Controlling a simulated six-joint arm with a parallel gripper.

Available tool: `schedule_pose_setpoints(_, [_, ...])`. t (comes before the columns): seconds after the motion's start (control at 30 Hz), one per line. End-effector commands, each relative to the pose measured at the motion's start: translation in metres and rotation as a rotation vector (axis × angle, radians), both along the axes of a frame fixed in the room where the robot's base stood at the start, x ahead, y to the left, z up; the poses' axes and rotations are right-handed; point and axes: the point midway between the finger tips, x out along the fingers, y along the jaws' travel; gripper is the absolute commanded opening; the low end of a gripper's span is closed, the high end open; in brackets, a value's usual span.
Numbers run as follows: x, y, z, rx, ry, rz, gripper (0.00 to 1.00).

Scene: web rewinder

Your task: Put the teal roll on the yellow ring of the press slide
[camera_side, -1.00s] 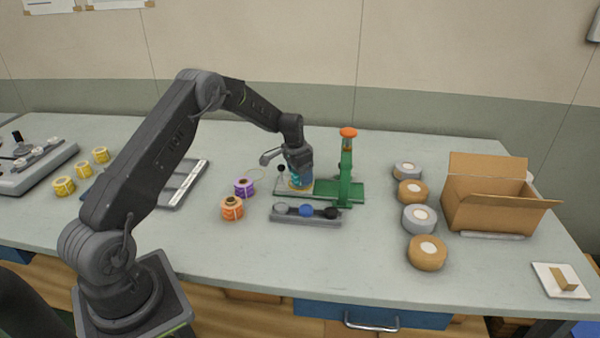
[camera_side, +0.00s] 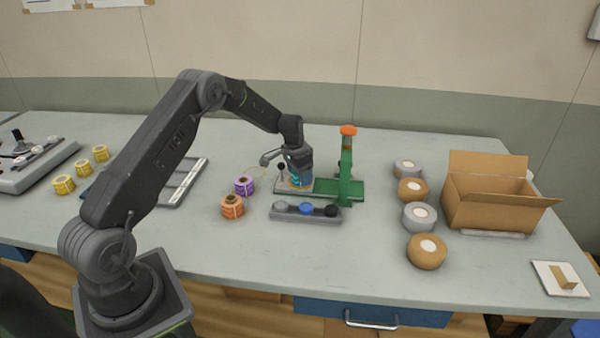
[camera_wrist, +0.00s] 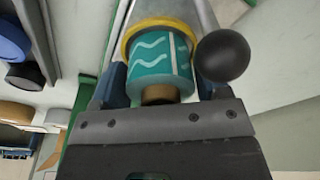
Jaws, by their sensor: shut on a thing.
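The teal roll (camera_wrist: 160,60), with pale wavy lines, is between the fingers of my gripper (camera_wrist: 160,88) in the wrist view. My gripper (camera_side: 299,178) is shut on it, pointing down at the press slide. The yellow ring (camera_wrist: 150,24) shows around the far end of the roll in the wrist view. In the side view the roll is mostly hidden by my gripper, low over the slide. Whether the roll rests fully on the ring I cannot tell. The green press (camera_side: 346,170) with an orange top stands just right of my gripper.
A black ball knob (camera_wrist: 222,56) is close beside the roll. A button box (camera_side: 306,214) lies in front of the press. A purple roll (camera_side: 244,185) and an orange roll (camera_side: 232,207) stand to the left. Several tape rolls and an open carton (camera_side: 495,210) are at right.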

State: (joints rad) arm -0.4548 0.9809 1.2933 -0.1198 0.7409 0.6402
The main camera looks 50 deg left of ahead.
Motion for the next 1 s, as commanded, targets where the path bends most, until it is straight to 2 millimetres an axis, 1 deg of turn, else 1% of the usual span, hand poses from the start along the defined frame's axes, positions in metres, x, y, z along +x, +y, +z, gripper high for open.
schedule_pose_setpoints(0.47, [0.0001, 0.0001, -0.0022, 0.000, -0.001, 0.000, 0.52])
schedule_pose_setpoints(0.5, [0.0003, 0.0001, -0.0026, 0.000, -0.001, 0.000, 0.70])
schedule_pose_setpoints(0.8, [0.0002, 0.0001, -0.0024, 0.000, -0.001, 0.000, 0.99])
schedule_pose_setpoints(1.0, [-0.0001, 0.0000, -0.0028, 0.000, 0.000, 0.000, 1.00])
